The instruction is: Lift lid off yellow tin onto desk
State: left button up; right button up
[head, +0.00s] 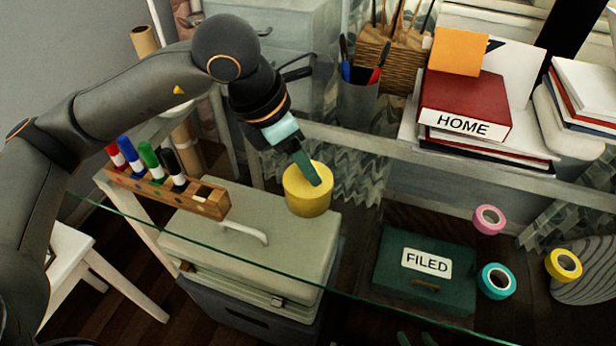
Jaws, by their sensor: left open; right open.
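The yellow tin (308,200) is round and stands upright in the middle of the head view, on or above the clear glass desk (350,225). Its top is a paler yellow; I cannot make out a seam between lid and body. My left gripper (308,170) comes down from the upper left, open, with its teal fingers over the tin's top. One finger overlaps the lid area and hides part of it; I cannot tell if it touches. Only the teal fingertips of my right gripper (416,339) show at the bottom edge, open and apart, away from the tin.
A wooden marker rack (205,203) stands left of the tin. Tape rolls (489,219) and a green "FILED" box (395,262) are to the right. A pen cup (357,105) and a red "HOME" binder (465,95) are behind. A grey-green case (190,235) shows below the tin.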

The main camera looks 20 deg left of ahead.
pick_arm(q)
jog(key=shift+w+d+f, duration=0.1)
jog(key=shift+f, duration=0.25)
jog(key=shift+c, duration=0.2)
grip_shut()
